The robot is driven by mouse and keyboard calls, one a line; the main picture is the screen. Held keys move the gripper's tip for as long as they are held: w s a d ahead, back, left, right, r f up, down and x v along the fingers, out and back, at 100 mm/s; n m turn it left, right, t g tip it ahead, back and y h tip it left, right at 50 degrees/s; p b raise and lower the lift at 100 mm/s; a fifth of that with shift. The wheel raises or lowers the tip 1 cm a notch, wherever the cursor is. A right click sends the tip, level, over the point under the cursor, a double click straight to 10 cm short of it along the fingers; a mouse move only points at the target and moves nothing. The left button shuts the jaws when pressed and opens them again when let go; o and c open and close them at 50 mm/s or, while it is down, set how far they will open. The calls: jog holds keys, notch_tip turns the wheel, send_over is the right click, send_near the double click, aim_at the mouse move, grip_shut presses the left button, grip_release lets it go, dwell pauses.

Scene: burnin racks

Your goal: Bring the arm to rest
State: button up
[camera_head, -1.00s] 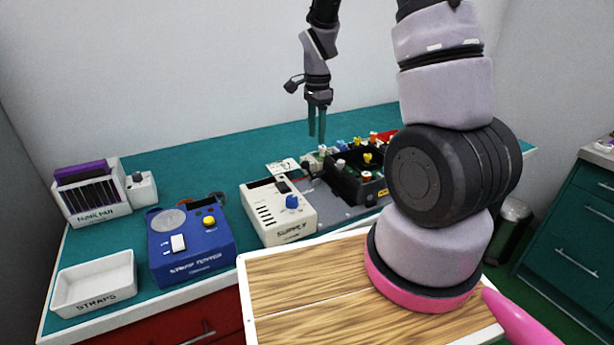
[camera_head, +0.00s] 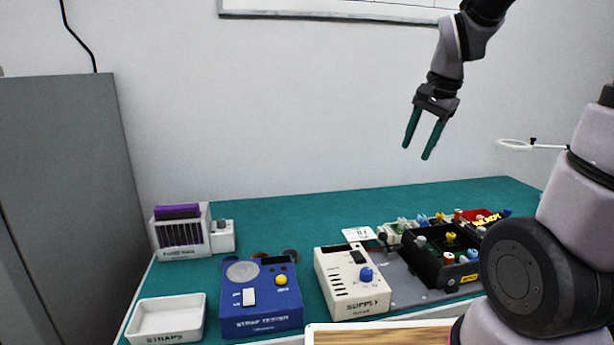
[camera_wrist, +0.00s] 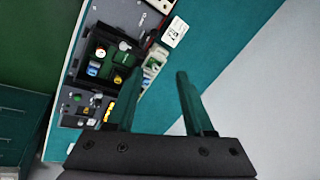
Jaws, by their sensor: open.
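My gripper (camera_head: 418,146) hangs in the air above the back of the teal bench, in front of the white wall. Its two green fingers are spread apart with nothing between them. In the wrist view my gripper (camera_wrist: 158,95) also shows open and empty, with the bench far below. My arm comes down from the upper right in the head view; its upper links leave the frame at the top.
On the bench (camera_head: 320,210) stand a white STRAPS tray (camera_head: 168,318), a blue strap tester (camera_head: 261,310), a white SUPPLY box (camera_head: 350,284), a black bin (camera_head: 440,262) with coloured parts, and a rack (camera_head: 181,232). A grey cabinet (camera_head: 75,200) stands left. The air around my gripper is clear.

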jog(key=s+r+n+t, duration=0.3)
jog(key=s+r+n, duration=0.3)
jog(key=s, duration=0.6)
notch_tip(320, 180, up, 3)
jog(key=shift+s+a+f+t+y, duration=0.15)
jog(key=shift+s+a+t+y, duration=0.05)
jog(key=shift+a+t+y, duration=0.1)
jog(key=shift+o, duration=0.9)
jog(key=n+g, duration=0.4)
jog(key=g, duration=0.3)
send_over(384, 233)
jog(key=d, duration=0.2)
notch_tip(384, 233, down, 25)
jog(key=f, duration=0.3)
jog(key=a+f, duration=0.1)
jog(key=f, duration=0.7)
jog(key=shift+w+a, duration=0.1)
jog(key=shift+a, duration=0.3)
